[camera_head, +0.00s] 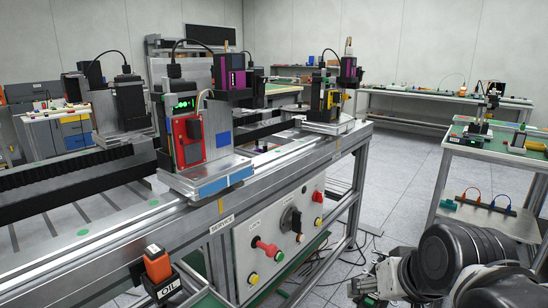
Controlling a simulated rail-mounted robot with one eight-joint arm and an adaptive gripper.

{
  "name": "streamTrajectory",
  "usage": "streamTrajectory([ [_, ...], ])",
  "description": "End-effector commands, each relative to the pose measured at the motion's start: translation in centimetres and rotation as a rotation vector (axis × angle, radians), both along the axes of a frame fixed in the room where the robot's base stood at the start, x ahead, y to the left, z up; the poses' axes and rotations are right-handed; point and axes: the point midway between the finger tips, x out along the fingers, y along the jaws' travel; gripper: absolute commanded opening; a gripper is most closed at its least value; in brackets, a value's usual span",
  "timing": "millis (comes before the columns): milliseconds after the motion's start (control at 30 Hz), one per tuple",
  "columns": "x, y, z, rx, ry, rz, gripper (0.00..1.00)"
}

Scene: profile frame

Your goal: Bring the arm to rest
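My arm shows at the lower right in the head view, with a large black ribbed joint and grey-white links in front of it. A small dark part at the left end of these links, low in the picture, may belong to my gripper (364,288). Its fingers cannot be made out, so I cannot tell whether it is open or shut. Nothing held can be seen. The visible arm parts are apart in the picture from the profile frame (300,170) on the left. The lower part of the arm is cut off by the picture edge.
The profile frame carries a red-fronted unit (188,140) and a control panel (278,240) with knobs and buttons. A side table (480,150) with a lower shelf stands right. Tiled floor (395,190) lies open between; cables lie by the frame.

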Motion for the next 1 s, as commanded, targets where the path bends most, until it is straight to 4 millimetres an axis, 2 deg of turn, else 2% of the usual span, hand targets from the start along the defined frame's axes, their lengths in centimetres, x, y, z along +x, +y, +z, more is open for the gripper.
streamTrajectory([
  [100, -2.0, -0.5, -1.0, -0.050, -0.008, 0.011, 0.57],
  [300, -4.5, -1.4, -2.4, -0.125, -0.020, 0.026, 0.57],
  [400, -4.3, -1.4, -0.2, -0.123, -0.020, 0.025, 0.57],
  [667, -4.3, -1.3, 4.3, -0.122, -0.020, 0.025, 0.57],
  [1000, -4.3, -1.3, 11.9, -0.121, -0.020, 0.025, 0.57],
])
